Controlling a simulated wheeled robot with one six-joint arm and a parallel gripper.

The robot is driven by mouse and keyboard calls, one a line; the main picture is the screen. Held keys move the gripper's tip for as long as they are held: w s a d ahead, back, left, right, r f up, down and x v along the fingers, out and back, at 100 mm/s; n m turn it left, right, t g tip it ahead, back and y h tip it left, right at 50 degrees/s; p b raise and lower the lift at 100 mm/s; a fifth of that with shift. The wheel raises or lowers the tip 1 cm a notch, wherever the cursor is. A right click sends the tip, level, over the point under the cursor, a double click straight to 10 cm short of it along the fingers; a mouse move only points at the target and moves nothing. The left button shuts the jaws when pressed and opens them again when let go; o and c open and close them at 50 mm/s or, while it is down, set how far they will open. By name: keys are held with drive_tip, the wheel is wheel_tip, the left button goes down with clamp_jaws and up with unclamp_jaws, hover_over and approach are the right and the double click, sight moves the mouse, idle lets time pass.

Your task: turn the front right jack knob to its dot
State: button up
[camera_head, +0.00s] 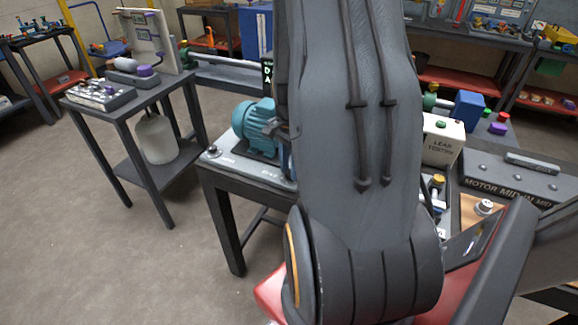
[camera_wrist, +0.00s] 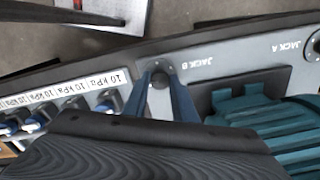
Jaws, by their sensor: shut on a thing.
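In the wrist view, my gripper (camera_wrist: 161,84) reaches down over a dark knob (camera_wrist: 160,79) beside the upside-down label JACK B on a grey base plate. Its two blue fingers stand one on each side of the knob and are shut on it. The knob of JACK A (camera_wrist: 314,46) is at the far right.
A teal motor (camera_head: 255,127) stands on the bench close to my gripper; its ribbed body (camera_wrist: 285,125) shows in the wrist view. A strip of 10 kPa labels (camera_wrist: 70,88) with blue-and-white knobs lies left of the gripper. The floor (camera_head: 110,260) at left is open.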

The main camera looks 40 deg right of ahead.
drive_tip(key=n+p, duration=0.1)
drive_tip(key=n, duration=0.2)
drive_tip(key=shift+s+n, duration=0.15)
drive_tip(key=shift+n, duration=0.15)
drive_tip(key=shift+d+n+p, duration=0.1)
drive_tip(key=shift+n+p, duration=0.5)
drive_tip(key=shift+n, duration=1.3)
drive_tip(key=o, duration=1)
drive_tip(key=shift+o, duration=0.2)
drive_tip(key=shift+r+b, duration=0.9)
drive_tip(key=shift+r, duration=3)
